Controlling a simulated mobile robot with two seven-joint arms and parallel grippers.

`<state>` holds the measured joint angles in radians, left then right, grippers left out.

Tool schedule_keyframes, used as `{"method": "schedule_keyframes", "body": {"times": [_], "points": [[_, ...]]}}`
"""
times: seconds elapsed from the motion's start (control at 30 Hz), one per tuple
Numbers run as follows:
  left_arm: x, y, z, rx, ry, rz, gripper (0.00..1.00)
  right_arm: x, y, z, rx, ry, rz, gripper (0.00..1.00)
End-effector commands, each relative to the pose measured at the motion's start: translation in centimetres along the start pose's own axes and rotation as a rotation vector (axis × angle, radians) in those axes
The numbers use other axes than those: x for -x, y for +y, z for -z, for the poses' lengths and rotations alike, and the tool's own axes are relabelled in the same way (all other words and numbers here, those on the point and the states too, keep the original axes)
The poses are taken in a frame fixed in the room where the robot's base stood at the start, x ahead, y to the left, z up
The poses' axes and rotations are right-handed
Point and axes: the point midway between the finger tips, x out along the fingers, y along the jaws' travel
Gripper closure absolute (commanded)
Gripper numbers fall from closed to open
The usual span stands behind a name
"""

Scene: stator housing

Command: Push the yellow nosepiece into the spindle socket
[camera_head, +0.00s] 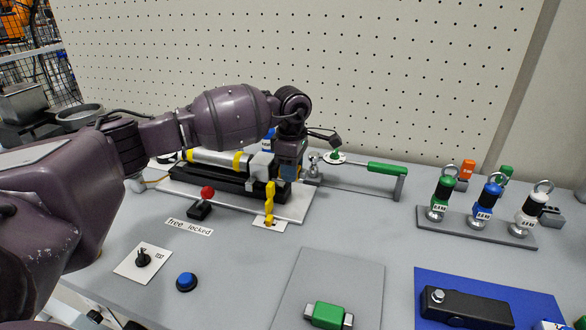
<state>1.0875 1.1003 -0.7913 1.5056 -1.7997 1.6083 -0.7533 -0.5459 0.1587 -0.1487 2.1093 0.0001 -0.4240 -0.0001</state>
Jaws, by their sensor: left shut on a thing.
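My left gripper (287,172) reaches over the fixture from the left, pointing down at the right end of a silver cylinder (215,158) with yellow bands. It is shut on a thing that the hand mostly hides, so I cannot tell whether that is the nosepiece. The cylinder lies on a black cradle on a light base plate (300,204). A spindle socket does not show clearly; the gripper covers that end. A slim yellow piece (270,202) stands upright on a small white card in front of the plate. My right gripper is out of view.
A green-handled lever (387,168) stands right of the fixture. A red-knobbed switch (207,193) and a blue button (187,281) are in front. A rack of ring-topped tools (475,232) is at right. A green part (328,314) lies on a grey mat.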

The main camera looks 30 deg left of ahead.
Motion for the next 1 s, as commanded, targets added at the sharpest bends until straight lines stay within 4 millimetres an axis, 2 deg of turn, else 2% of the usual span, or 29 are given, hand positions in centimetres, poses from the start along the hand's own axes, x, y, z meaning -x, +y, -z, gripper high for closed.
{"method": "schedule_keyframes", "body": {"times": [0.33,0.37,0.53,0.73,0.8,1.0], "points": [[0.08,0.06,0.23,0.002,0.004,-0.001,0.92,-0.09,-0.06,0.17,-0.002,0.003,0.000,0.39],[0.08,0.06,0.23,0.003,0.005,-0.001,0.61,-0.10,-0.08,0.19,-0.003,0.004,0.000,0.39],[0.06,0.05,0.18,0.002,0.004,-0.001,0.35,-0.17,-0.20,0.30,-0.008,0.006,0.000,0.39],[0.03,0.03,0.11,0.001,0.002,0.000,0.34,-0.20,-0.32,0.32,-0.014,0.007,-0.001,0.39],[-0.01,0.01,0.10,0.001,0.003,0.000,0.26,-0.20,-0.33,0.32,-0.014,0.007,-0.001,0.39],[0.00,0.01,0.08,0.001,0.002,0.000,0.26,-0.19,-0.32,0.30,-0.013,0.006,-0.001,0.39]]}}
